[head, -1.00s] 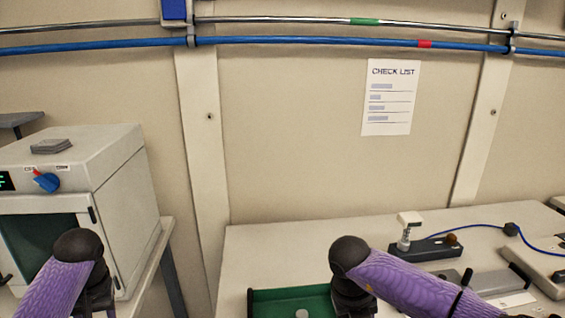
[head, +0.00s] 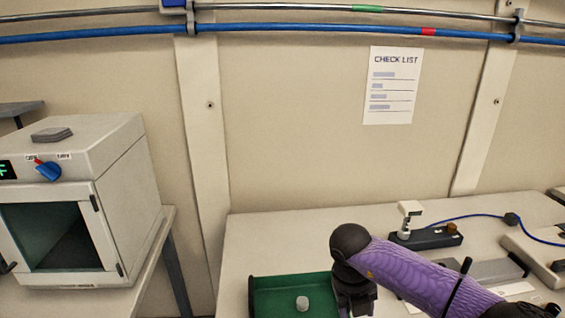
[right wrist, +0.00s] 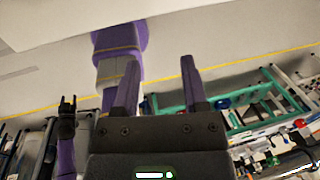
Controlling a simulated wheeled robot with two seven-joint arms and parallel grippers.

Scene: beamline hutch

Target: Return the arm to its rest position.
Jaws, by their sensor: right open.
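My right arm (head: 425,275) reaches in from the right in the head view, with its dark wrist (head: 353,285) over the right side of a green tray. Its fingers are cut off below that view. In the right wrist view my right gripper (right wrist: 160,62) is open, with nothing between its fingers. My left arm is out of the head view. A small dark forked part (right wrist: 67,103) on a purple link shows at the left of the right wrist view; it may be my left gripper, too small to judge.
A white cabinet (head: 130,180) with an open front stands at left. A dark device (head: 425,239) with a blue cable sits behind my right arm. The wall carries a checklist (head: 391,85).

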